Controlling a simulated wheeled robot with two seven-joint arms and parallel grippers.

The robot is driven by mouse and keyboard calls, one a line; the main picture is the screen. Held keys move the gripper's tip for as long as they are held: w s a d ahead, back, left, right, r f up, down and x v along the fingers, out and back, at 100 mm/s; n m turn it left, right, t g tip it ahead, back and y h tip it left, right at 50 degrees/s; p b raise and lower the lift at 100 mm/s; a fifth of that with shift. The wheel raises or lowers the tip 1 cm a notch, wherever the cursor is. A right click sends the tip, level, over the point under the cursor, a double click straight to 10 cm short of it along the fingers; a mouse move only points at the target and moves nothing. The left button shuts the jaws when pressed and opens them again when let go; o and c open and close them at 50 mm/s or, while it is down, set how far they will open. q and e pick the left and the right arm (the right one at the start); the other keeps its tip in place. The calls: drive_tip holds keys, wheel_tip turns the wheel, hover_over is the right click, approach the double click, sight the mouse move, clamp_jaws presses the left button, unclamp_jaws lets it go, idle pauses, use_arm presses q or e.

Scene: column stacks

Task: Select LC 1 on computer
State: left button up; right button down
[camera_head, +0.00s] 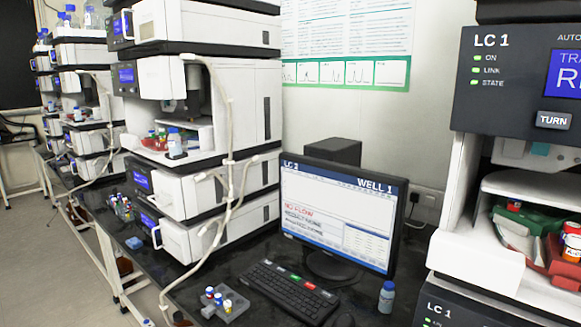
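The computer monitor (338,215) stands on the dark bench, right of centre, and its screen is on. Its header reads "LC 2" at the left and "WELL 1" at the right. Red text below reads "NO FLOW", with smaller lines I cannot read clearly. A black keyboard (287,291) lies in front of the monitor, with a few green and red keys along its back row. The instrument labelled "LC 1" (520,90) stands at the right, with ON, LINK and STATE lights lit green. Neither of my grippers is in view.
A grey block with several capped vials (229,305) sits left of the keyboard. A tall instrument stack (205,110) with hanging pale tubing (229,150) stands at the left. More stacks line the bench behind.

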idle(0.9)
use_arm(q)
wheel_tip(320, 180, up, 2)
drive_tip(key=shift+p, duration=1)
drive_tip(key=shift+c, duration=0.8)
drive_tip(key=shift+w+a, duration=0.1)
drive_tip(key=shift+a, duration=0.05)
